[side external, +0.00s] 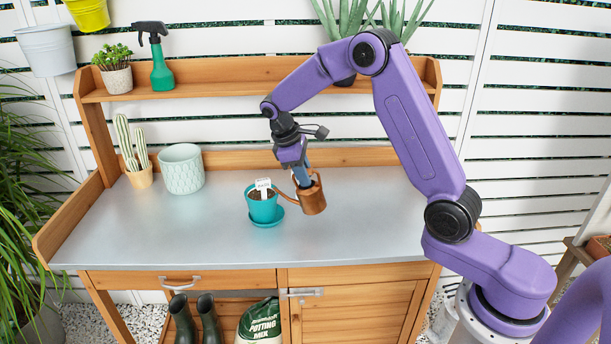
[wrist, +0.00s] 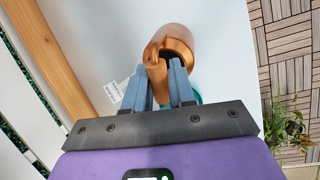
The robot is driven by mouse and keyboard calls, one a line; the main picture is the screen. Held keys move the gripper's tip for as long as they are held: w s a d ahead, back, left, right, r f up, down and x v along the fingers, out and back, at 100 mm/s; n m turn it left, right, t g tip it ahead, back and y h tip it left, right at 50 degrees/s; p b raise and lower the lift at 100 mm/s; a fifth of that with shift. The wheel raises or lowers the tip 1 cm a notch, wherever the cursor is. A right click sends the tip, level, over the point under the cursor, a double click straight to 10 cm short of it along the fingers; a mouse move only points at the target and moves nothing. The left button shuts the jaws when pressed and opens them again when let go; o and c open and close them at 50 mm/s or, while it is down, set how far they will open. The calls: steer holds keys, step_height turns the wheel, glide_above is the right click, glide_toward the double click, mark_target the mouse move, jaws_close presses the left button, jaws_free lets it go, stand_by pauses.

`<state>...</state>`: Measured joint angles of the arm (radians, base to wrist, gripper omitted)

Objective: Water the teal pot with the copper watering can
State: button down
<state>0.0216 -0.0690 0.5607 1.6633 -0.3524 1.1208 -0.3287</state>
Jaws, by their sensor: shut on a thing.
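The copper watering can (side external: 312,198) is in my gripper (side external: 302,180), just right of the teal pot. My gripper is shut on the can's handle; in the wrist view the blue fingers (wrist: 172,85) close around it, with the can's body (wrist: 178,40) beyond. The can's spout points left toward the pot. The teal pot (side external: 261,208) stands upright on a teal saucer (side external: 267,222), with dark soil and a white label (side external: 263,184) in it. In the wrist view the pot is mostly hidden behind the fingers. Whether water flows cannot be seen.
A pale ribbed pot (side external: 182,170) and a potted cactus (side external: 137,160) stand at the back left of the bench (side external: 130,235). A green spray bottle (side external: 161,72) and a small plant (side external: 115,72) are on the shelf above. The bench's front and right are clear.

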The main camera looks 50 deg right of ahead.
steer(key=shift+w+a+r+g+h, duration=0.25)
steer(key=shift+w+r+g+h, duration=0.15)
steer(key=shift+r+g, duration=0.15)
steer(key=shift+w+a+r+g+h, duration=0.2)
steer(key=shift+w+r+g+h, duration=0.15)
steer(key=shift+g, duration=0.2)
steer(key=shift+w+a+r+n+g+h, duration=0.35)
steer(key=shift+w+r+g+h, duration=0.25)
steer(key=shift+g, duration=0.4)
steer(key=shift+w+r, duration=0.1)
steer(key=shift+r, duration=0.05)
steer(key=shift+s+d+f+t+y, duration=0.25)
steer(key=shift+s+f+t+y, duration=0.3)
steer(key=shift+t, duration=0.2)
steer(key=shift+s+d+f+t+y, duration=0.25)
steer(key=shift+s+f+t+y, duration=0.25)
steer(key=shift+t, duration=0.25)
steer(key=shift+s+d+f+m+t+y, duration=0.3)
steer(key=shift+s+f+t+y, duration=0.3)
steer(key=shift+t, duration=0.25)
steer(key=shift+s+d+f+m+t+y, duration=0.15)
steer(key=shift+s+d+f+t+y, duration=0.2)
steer(key=shift+f+t, duration=0.4)
steer(key=shift+w+r, duration=0.1)
steer(key=shift+d+v, duration=0.15)
steer(key=shift+v, duration=0.85)
steer(key=shift+d+v, duration=0.2)
steer(key=shift+v, duration=0.8)
